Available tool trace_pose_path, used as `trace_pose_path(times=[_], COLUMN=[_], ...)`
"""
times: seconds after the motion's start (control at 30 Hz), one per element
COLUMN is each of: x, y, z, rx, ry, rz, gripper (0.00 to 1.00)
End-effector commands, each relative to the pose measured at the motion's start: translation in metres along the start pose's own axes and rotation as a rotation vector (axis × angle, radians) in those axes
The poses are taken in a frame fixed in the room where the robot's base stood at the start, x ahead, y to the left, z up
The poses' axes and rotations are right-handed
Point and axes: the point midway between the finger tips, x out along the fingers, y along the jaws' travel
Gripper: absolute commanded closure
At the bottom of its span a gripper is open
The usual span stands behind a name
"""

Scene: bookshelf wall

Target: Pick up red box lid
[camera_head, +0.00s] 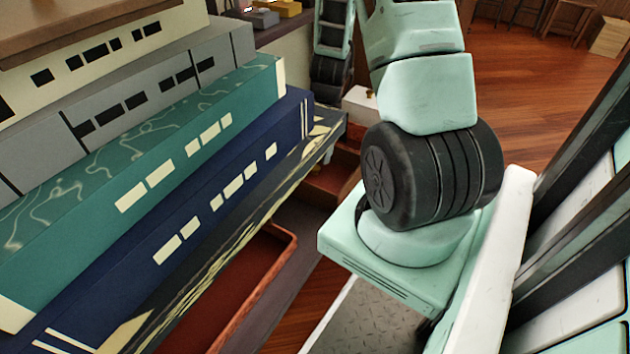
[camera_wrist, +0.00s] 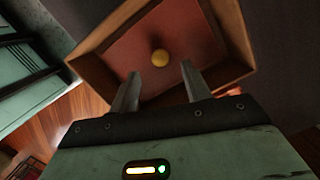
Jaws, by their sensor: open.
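My gripper (camera_wrist: 160,69) is open and empty. Its two fingers point toward the panel, with the knob between and just beyond the fingertips in the picture. The gap in depth is hard to judge, and I see no contact. In the head view my gripper is hidden, and I cannot make out the lid for sure.
Large books or boxes, teal (camera_head: 150,150) and navy (camera_head: 225,200) among them, fill the left of the head view. Below them is an open red-lined drawer or tray (camera_head: 235,300). A small white box (camera_head: 360,103) stands behind my arm.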

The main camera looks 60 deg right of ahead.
Motion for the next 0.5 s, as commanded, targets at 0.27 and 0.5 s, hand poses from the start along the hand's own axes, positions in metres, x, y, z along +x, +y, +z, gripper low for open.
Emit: trace_pose_path(times=[0.27,0.5], x=[0.024,0.054], y=[0.000,0.000], z=[-0.001,-0.001], rx=[-0.001,0.000], ry=[-0.001,-0.001], rz=[0.000,0.000], gripper=[0.52,0.52])
